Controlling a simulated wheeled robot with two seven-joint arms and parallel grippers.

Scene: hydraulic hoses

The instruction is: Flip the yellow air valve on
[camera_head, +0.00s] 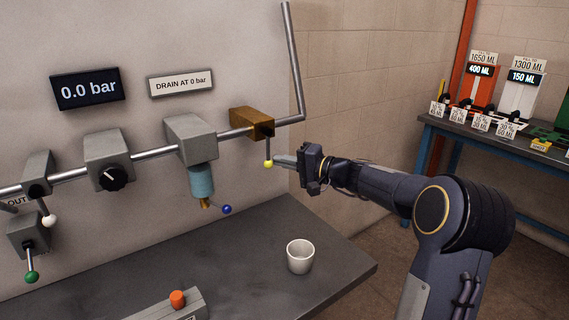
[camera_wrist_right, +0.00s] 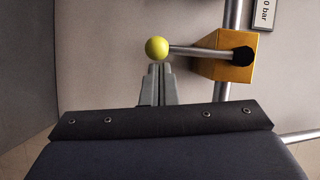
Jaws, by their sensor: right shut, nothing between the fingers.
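The yellow air valve has a brass-coloured block (camera_head: 252,122) on the pipe at the wall. Its lever hangs down in the head view and ends in a yellow ball knob (camera_head: 268,164). In the right wrist view the knob (camera_wrist_right: 157,48) is at the left end of the lever, and the block (camera_wrist_right: 222,56) is at the right. My right gripper (camera_head: 276,160) is shut and empty, its fingertips right at the knob. In the wrist view the fingertips (camera_wrist_right: 158,68) sit just below the knob; I cannot tell whether they touch. My left gripper is out of view.
A gauge (camera_head: 87,89) reads 0.0 bar, beside a sign (camera_head: 180,83) saying "DRAIN AT 0 bar". A blue-knobbed drain lever (camera_head: 226,209) hangs nearby. A white cup (camera_head: 300,257) and a box with an orange button (camera_head: 177,299) stand on the grey bench (camera_head: 240,270).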

